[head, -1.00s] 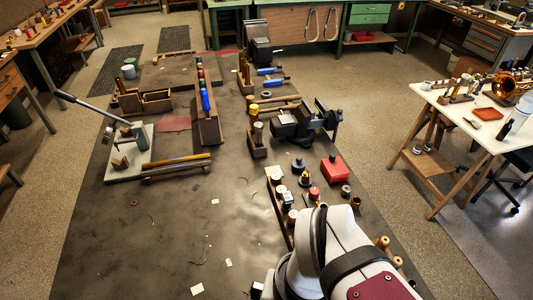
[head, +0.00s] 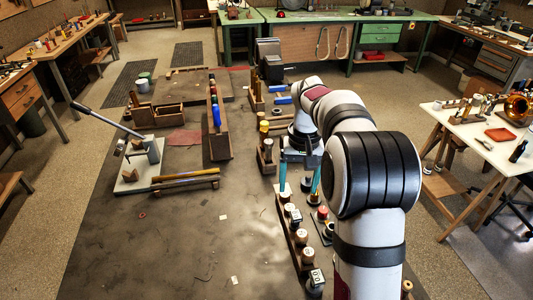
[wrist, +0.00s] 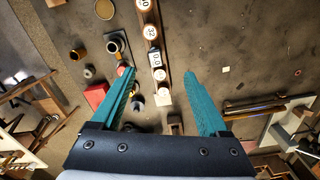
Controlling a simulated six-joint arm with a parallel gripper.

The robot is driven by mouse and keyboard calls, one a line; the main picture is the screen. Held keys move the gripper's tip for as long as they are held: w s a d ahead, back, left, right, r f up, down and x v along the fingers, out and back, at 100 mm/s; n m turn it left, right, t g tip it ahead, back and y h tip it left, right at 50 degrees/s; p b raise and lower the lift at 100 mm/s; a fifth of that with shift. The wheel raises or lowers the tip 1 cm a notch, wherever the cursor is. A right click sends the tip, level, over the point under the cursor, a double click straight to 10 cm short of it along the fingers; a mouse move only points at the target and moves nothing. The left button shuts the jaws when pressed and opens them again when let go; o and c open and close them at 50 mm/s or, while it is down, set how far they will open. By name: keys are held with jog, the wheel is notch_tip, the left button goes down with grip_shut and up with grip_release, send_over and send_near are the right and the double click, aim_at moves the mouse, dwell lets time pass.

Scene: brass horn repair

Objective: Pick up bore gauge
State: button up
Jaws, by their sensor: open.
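A gauge with a square digital readout, which I take to be the bore gauge (wrist: 156,58), stands in a row of round numbered caps in a long wooden rack. In the wrist view the fingertips lie either side of the rack line, close to the readout. In the head view my gripper (head: 299,183) points down over the far part of the rack. The gauge's lower body is hidden.
A red box (wrist: 96,97) and several small pots stand beside the rack. Wooden rods (head: 185,177) lie on a stand, near a lever press (head: 140,158). A long block with coloured handles (head: 216,130) stands farther back. The bench front left is mostly clear.

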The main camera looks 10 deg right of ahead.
aim_at(296, 214)
jog(key=f, duration=0.6)
jog(key=w+f, duration=0.1)
jog(key=f, duration=0.4)
jog(key=w+d+f, duration=0.1)
jog(key=f, duration=0.5)
jog(key=shift+w+d+f, duration=0.1)
jog(key=shift+w+f, duration=0.05)
jog(key=shift+f, duration=0.15)
grip_shut()
